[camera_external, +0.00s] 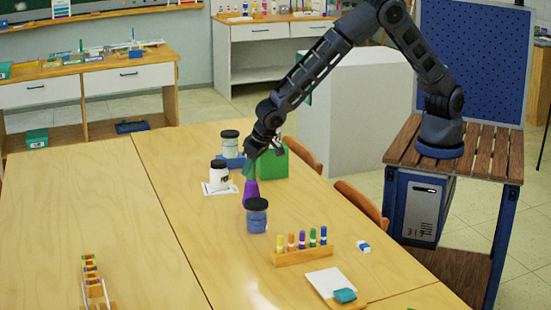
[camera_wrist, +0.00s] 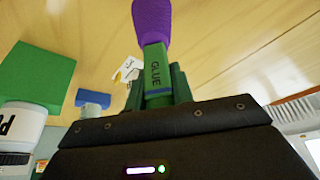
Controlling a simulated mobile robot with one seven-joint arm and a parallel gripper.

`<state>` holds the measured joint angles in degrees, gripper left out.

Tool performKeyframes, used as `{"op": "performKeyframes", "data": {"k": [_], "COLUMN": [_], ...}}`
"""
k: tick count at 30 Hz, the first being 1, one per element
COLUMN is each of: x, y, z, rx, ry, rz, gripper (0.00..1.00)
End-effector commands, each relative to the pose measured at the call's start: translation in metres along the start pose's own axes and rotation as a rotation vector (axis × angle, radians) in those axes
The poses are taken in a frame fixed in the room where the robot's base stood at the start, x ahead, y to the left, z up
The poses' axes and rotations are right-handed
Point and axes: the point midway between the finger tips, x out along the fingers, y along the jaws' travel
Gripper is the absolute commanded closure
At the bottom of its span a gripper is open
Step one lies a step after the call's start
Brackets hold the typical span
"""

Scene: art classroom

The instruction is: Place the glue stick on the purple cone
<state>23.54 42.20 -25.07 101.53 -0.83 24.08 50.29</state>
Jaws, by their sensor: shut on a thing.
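The purple cone (camera_external: 251,190) stands on the wooden table, behind the dark-lidded blue jar. It also shows at the top of the wrist view (camera_wrist: 152,20). My gripper (camera_external: 256,155) is over the cone, with the arm reaching down from the right. In the wrist view my gripper (camera_wrist: 160,88) is shut on the green glue stick (camera_wrist: 154,66), which bears the word GLUE. The stick's far end meets the purple cone in the picture; I cannot tell whether they touch. The glue stick (camera_external: 248,169) shows only as a small green patch above the cone in the external view.
A green block (camera_external: 273,163) stands close behind my gripper. The blue jar (camera_external: 257,217) is just in front of the cone, and a white jar (camera_external: 219,178) is to the left. A marker rack (camera_external: 303,256) stands in front right. The table's left part is mostly clear.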

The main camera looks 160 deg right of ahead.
Motion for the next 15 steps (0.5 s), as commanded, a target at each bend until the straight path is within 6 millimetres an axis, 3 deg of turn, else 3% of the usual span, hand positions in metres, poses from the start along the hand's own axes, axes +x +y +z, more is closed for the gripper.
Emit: {"op": "performKeyframes", "data": {"k": [1,3,4,15], "x": [0.0003,0.0002,0.0002,-0.005], "y": [0.0,0.0,0.0,-0.0004], "z": [0.0002,0.0002,0.0002,-0.0011], "rx": [0.0,0.0,0.0,0.0], "ry": [0.0,0.0,0.0,0.001], "rz": [0.0,0.0,0.0,-0.001], "gripper": [0.71,0.57,0.55,0.55]}}
